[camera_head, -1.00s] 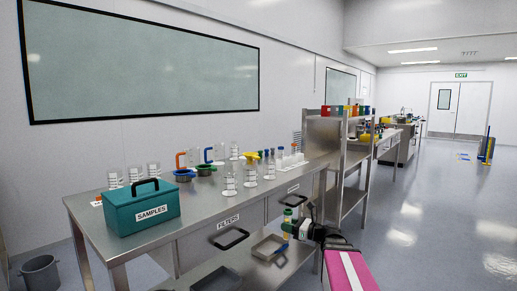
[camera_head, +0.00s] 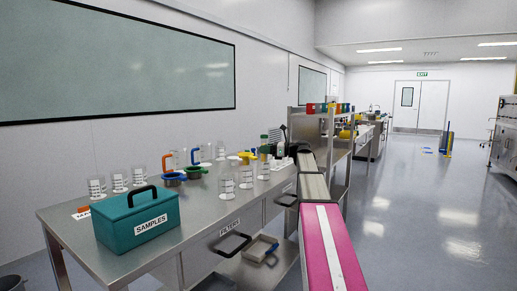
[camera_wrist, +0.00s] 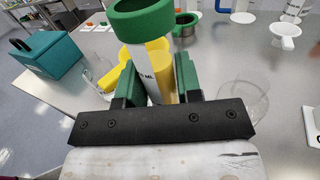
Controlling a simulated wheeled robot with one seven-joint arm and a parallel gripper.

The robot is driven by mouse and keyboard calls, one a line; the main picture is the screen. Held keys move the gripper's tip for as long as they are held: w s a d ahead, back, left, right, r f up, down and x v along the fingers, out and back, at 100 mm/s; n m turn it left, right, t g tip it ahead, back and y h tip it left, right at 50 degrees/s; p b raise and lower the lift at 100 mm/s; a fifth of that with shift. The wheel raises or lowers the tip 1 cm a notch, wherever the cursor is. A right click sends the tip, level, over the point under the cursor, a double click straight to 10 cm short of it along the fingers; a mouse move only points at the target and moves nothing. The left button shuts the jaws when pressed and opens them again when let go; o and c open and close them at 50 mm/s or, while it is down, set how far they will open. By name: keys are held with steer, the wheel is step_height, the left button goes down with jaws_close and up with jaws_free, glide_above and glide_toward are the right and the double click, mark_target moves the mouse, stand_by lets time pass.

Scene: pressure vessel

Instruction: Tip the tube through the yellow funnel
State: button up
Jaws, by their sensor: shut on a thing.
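My gripper (camera_wrist: 157,80) is shut on the tube (camera_wrist: 154,72), which has a thick green top, a white side marked "ML" and a yellow part. In the head view the green-topped tube (camera_head: 264,146) shows above the bench's far part, near my gripper (camera_head: 272,142). The yellow funnel (camera_head: 246,156) stands just left of the tube there. In the wrist view the yellow funnel (camera_wrist: 119,65) is behind and left of the tube, partly hidden by it. I cannot tell whether they touch.
A teal samples box (camera_head: 138,220) stands at the bench's near end. Several clear beakers and coloured-rim filters (camera_head: 196,172) stand around the funnel. In the wrist view a clear glass vessel (camera_wrist: 244,98) is close right of my gripper, and a white funnel (camera_wrist: 286,33) lies beyond.

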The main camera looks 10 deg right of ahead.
steer(key=shift+w+r, duration=0.2)
steer(key=shift+r, duration=0.2)
steer(key=shift+a+r+n+g+h, duration=0.2)
steer(key=shift+a+n+g+h, duration=0.2)
steer(key=shift+h, duration=0.5)
steer(key=shift+a+f+n+g+h, duration=0.15)
steer(key=shift+a+n+h, duration=0.15)
steer(key=shift+h, duration=0.55)
steer(key=shift+a+f+n+g+h, duration=0.1)
steer(key=shift+a+n+g+h, duration=0.2)
steer(key=shift+h, duration=0.55)
steer(key=shift+a+r+h, duration=0.5)
steer(key=shift+r+h, duration=0.15)
steer(key=shift+h, duration=0.05)
